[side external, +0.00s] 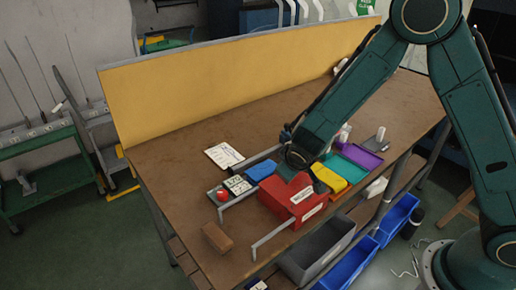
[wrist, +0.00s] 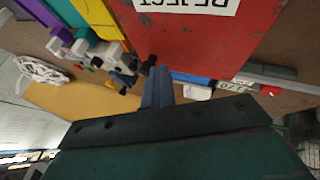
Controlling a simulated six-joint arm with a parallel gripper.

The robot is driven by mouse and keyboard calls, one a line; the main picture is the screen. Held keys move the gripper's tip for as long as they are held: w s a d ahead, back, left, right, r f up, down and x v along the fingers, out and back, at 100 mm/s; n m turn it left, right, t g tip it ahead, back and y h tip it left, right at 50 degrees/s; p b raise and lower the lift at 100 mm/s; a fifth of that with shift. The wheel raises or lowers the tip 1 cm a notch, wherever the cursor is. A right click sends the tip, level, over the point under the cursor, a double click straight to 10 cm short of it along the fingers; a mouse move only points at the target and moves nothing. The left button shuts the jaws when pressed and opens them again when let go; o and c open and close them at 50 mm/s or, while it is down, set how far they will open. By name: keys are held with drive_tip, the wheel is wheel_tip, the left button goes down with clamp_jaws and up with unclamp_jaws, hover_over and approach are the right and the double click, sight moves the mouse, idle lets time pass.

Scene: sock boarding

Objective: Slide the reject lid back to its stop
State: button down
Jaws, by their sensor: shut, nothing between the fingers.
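The red reject box (side external: 290,215) stands near the front edge of the bench. Its flat red lid (side external: 282,190) covers the top and carries a white label; in the wrist view the lid (wrist: 225,35) fills the upper middle, with the "REJECT" label upside down. Grey rails (side external: 268,240) extend left from the box. My gripper (side external: 300,168) is at the lid's back edge, beside the blue and yellow items. In the wrist view my gripper's fingers (wrist: 157,85) are together and empty, close to the lid's edge. I cannot tell whether they touch it.
A yellow tray (side external: 328,178), a teal one (side external: 350,165) and a purple one (side external: 365,158) lie right of the box. A blue item (side external: 261,170) is behind it. A brown block (side external: 217,238) sits front left. A yellow panel (side external: 220,90) closes the back.

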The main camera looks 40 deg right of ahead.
sight(283, 188)
drive_tip(key=shift+s+d, duration=0.1)
drive_tip(key=shift+d, duration=0.15)
drive_tip(key=shift+s+a, duration=0.1)
drive_tip(key=shift+a, duration=0.45)
drive_tip(key=a, duration=0.3)
drive_tip(key=shift+s+a, duration=0.1)
drive_tip(key=shift+s, duration=0.2)
drive_tip(key=v, duration=1)
